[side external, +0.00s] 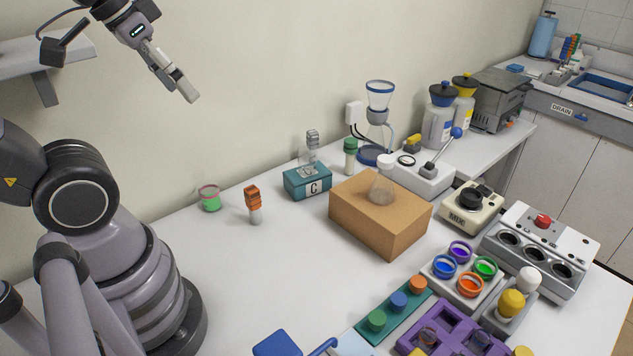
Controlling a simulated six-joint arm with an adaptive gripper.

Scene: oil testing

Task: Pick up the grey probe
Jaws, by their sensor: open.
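The grey probe appears to be the piece with a grey ribbed top (312,138) at the back of the table, near the wall. It stands upright at the teal box marked C (308,184). Its lower part is partly hidden by a clear piece on that box, and I cannot tell whether it is in the box or behind it. My gripper (178,90) is at the upper left, high above the table, left of the probe and well apart from it. It points down to the right. It is open, with nothing seen between its fingers.
An orange-topped probe (253,204) and a green-filled jar (210,198) stand left of the teal box. A green-capped vial (350,156) and a cardboard box (379,224) bearing a flask (382,187) stand to its right.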

